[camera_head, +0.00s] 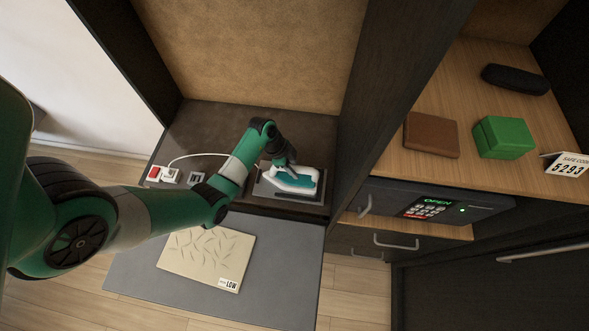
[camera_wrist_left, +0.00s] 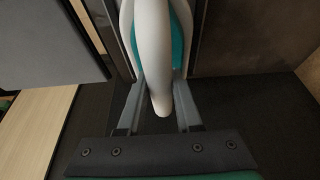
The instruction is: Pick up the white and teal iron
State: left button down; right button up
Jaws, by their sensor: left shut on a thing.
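The white and teal iron (camera_head: 295,181) rests on or just above a dark tray-like stand (camera_head: 262,190) on the dark shelf; I cannot tell if it touches. My left gripper (camera_head: 287,165) reaches down to it from above. In the left wrist view, the iron's white handle (camera_wrist_left: 153,60) runs between the two fingers of my left gripper (camera_wrist_left: 160,108), with the teal body behind it. The gripper is shut on the handle. My right gripper is not in view.
A white cord runs left to a socket beside a red switch (camera_head: 154,173). A grey board (camera_head: 290,265) in front holds a beige cloth (camera_head: 207,257) tagged LOW. At right, a wooden shelf bears a brown wallet (camera_head: 432,134), a green box (camera_head: 503,137) and a dark case (camera_head: 515,79) above a safe (camera_head: 480,207).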

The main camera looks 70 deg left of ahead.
pick_arm(q)
notch_tip(320, 180, up, 4)
jog(key=shift+s+d+f+p, duration=0.1)
jog(key=shift+s+f+p, duration=0.1)
jog(key=shift+p, duration=0.45)
jog(key=s+d+r+p, duration=0.8)
jog(key=s+r+p, duration=0.2)
jog(key=r, duration=0.2)
jog(key=shift+s+d+r+p, duration=0.2)
jog(key=shift+r+p, duration=0.15)
jog(key=shift+r, duration=0.05)
